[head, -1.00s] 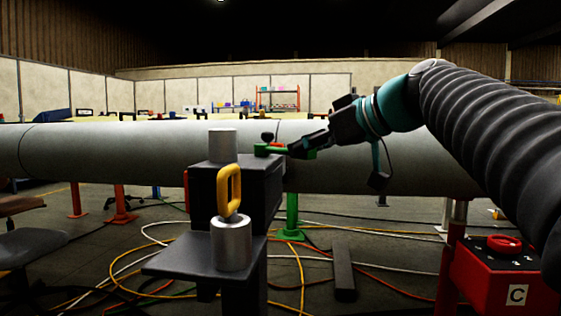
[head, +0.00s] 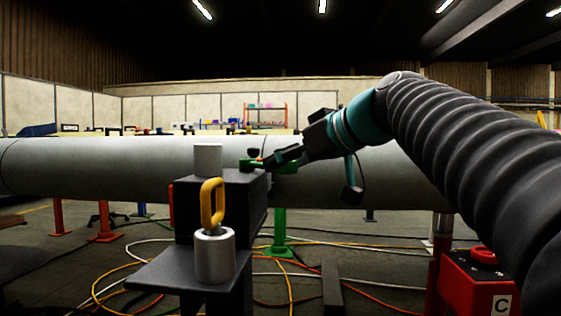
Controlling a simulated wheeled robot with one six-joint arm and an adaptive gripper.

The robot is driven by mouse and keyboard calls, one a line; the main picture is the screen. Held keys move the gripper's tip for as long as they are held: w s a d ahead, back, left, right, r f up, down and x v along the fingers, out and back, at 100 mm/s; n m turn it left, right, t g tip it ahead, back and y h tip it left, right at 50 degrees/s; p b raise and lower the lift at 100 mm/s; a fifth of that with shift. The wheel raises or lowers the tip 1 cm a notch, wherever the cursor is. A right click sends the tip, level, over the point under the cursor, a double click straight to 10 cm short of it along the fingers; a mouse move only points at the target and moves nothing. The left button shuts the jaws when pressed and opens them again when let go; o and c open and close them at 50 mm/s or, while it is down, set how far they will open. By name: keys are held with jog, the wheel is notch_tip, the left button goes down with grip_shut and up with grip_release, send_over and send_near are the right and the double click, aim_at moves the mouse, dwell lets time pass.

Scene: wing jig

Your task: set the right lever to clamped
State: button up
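A green lever part with a black knob (head: 253,153) sits at the top right of a dark block (head: 222,210), in front of the large grey tube. Its exact setting is hard to read at this size. My gripper (head: 268,161) reaches in from the right, with its dark fingertips at the green part, just right of and below the knob. I cannot tell whether they touch it, or whether the fingers are open or shut. A yellow handle (head: 212,203) stands upright on a silver cylinder (head: 214,256) on the block's front ledge.
A plain grey cylinder (head: 208,159) stands on top of the dark block, left of my gripper. The long grey tube (head: 90,165) runs behind. A red box marked C (head: 478,282) is at lower right. Cables lie on the floor.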

jog(key=v, duration=1.2)
jog(key=shift+r, duration=0.1)
dwell(0.4)
